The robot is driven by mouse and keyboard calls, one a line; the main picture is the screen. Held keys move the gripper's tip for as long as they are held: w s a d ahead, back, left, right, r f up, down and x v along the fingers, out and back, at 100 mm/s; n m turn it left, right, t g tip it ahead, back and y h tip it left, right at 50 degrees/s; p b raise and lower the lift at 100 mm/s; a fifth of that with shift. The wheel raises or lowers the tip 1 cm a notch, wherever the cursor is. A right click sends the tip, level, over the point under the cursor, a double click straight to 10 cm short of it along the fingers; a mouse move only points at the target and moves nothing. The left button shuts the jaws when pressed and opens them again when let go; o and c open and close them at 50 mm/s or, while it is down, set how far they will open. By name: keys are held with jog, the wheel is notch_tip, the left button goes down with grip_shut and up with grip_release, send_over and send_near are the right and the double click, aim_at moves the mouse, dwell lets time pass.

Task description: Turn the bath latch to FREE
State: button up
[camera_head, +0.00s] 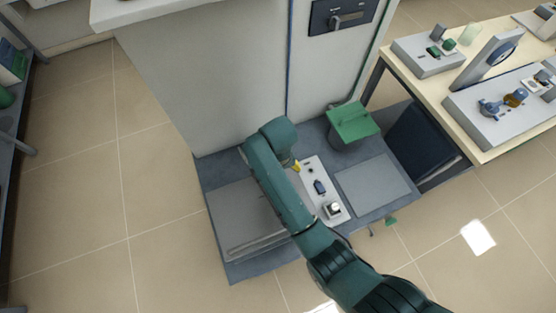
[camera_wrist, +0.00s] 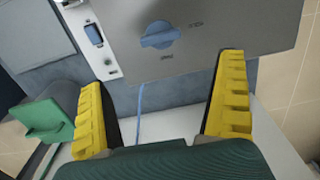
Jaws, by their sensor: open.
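The bath latch appears to be the round blue knob (camera_wrist: 160,35) on a grey panel (camera_wrist: 218,50) in the wrist view. A raised grip bar crosses the knob roughly sideways. Two small dark labels sit by it, one to its right and one below; I cannot read them. My gripper (camera_wrist: 161,78) is open and empty, its yellow fingers apart with the knob beyond their tips and between their lines. They do not appear to touch it. In the head view my gripper (camera_head: 296,166) shows only as a bit of yellow, and my arm hides the knob.
A white control strip (camera_head: 311,173) with a blue switch (camera_head: 320,187) lies beside the panel; its switch also shows in the wrist view (camera_wrist: 93,35). A white cabinet (camera_head: 235,90) rises behind. A bench (camera_head: 480,150) with devices stands right.

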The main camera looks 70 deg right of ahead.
notch_tip(320, 180, down, 13)
jog(key=b, duration=0.4)
jog(key=shift+c, duration=0.2)
jog(key=c, duration=1.2)
jog(key=shift+o, duration=0.2)
